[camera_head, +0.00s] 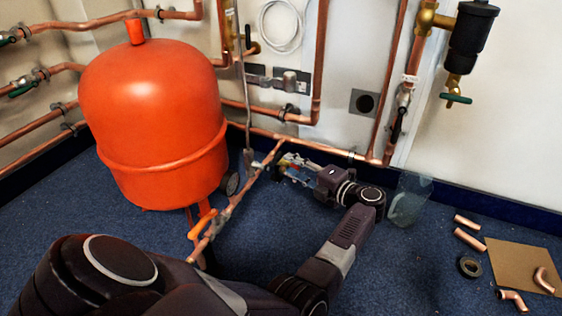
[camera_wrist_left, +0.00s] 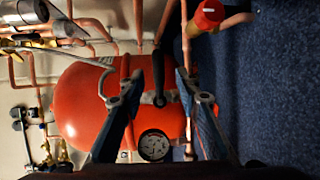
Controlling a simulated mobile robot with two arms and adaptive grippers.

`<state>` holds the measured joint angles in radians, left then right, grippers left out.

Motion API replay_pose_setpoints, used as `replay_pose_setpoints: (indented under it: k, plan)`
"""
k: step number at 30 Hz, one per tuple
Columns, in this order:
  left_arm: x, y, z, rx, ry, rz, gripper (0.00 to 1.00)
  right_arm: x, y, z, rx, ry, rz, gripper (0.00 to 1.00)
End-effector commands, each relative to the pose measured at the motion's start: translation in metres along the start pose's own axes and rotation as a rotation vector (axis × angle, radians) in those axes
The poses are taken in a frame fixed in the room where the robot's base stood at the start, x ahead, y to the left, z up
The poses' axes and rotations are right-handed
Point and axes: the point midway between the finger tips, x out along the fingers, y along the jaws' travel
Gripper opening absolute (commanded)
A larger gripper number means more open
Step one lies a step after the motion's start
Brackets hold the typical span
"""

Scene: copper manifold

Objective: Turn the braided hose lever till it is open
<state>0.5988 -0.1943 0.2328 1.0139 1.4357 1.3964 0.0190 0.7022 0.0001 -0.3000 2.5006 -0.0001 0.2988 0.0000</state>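The thin grey braided hose (camera_head: 243,85) runs down the wall right of the red vessel in the head view. Its lower end meets the copper pipework near my left gripper (camera_head: 285,167). My left gripper points left at this pipework, low above the floor. In the left wrist view its two fingers (camera_wrist_left: 163,105) stand wide apart. A dark lever-like bar (camera_wrist_left: 160,75) shows between them, with no visible contact. I cannot tell for sure whether this bar is the hose lever. The fingertips are small in the head view and partly merge with the fittings. My right gripper is out of view.
The red vessel (camera_head: 155,115) stands close left of my left gripper. A copper pipe (camera_head: 240,190) with an orange lever (camera_head: 201,222) slants beside it. A gauge (camera_wrist_left: 155,145) shows in the left wrist view. Loose copper pieces (camera_head: 470,238) lie at right.

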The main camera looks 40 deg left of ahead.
Motion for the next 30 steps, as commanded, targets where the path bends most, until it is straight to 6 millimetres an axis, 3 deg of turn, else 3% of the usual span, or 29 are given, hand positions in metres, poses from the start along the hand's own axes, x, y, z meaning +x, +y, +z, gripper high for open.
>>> replay_pose_setpoints:
  k: [6,12,25,30]
  plan:
    - [0.036,-0.003,-0.001,-0.003,0.001,0.007,0.31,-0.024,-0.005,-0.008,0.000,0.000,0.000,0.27]
    - [0.060,-0.001,-0.001,-0.002,0.000,0.007,0.31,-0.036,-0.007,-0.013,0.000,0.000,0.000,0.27]
    - [0.069,0.002,0.000,-0.001,-0.002,0.006,0.31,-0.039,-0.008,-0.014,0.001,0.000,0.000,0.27]
    - [0.069,0.002,0.000,-0.001,-0.002,0.006,0.13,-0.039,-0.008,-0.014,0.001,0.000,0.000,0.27]
